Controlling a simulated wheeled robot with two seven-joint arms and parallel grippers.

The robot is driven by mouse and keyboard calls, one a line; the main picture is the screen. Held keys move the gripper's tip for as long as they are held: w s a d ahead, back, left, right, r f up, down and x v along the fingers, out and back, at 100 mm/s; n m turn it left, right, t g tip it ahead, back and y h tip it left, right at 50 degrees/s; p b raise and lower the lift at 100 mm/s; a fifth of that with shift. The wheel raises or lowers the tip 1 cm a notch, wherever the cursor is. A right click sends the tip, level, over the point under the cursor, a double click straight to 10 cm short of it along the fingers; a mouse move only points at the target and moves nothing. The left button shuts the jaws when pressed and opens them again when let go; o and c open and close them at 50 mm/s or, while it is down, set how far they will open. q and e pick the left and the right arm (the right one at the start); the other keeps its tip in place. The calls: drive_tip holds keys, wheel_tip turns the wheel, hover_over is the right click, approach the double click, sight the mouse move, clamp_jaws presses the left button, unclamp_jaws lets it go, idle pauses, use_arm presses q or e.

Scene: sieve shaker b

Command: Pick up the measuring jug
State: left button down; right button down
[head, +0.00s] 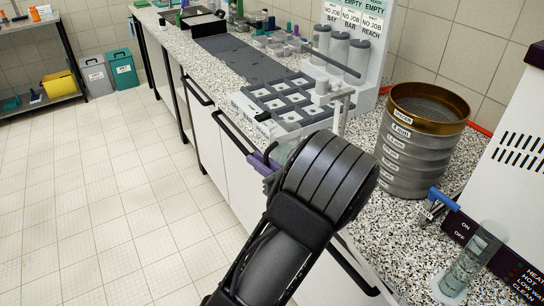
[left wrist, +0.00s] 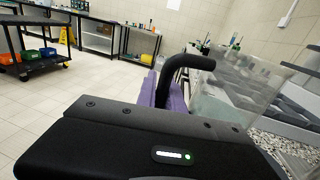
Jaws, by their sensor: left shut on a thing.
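The measuring jug, a clear vessel (left wrist: 222,100) with a black handle (left wrist: 184,64), stands at the right of the left wrist view. Its lower part looks tinted, as if it holds liquid. My left gripper (left wrist: 164,92) has purple fingers closed around the upright part of the black handle. In the head view the left gripper (head: 264,164) is at the counter's front edge, mostly behind my own dark wrist. Only a small pale-green piece of the jug (head: 283,153) shows clearly there. I cannot tell whether its base touches the counter. My right gripper is not in view.
A sieve stack (head: 408,160) with a brass top stands right on the speckled counter (head: 382,235). A clear cylinder (head: 468,265) stands nearer, beside the white machine (head: 515,150). A grey compartment tray (head: 285,103) lies behind the jug. Floor at left is clear.

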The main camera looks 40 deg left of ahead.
use_arm(q)
drive_tip(key=s+a, duration=0.2)
drive_tip(key=s, duration=0.4)
drive_tip(key=shift+s, duration=0.3)
idle(0.8)
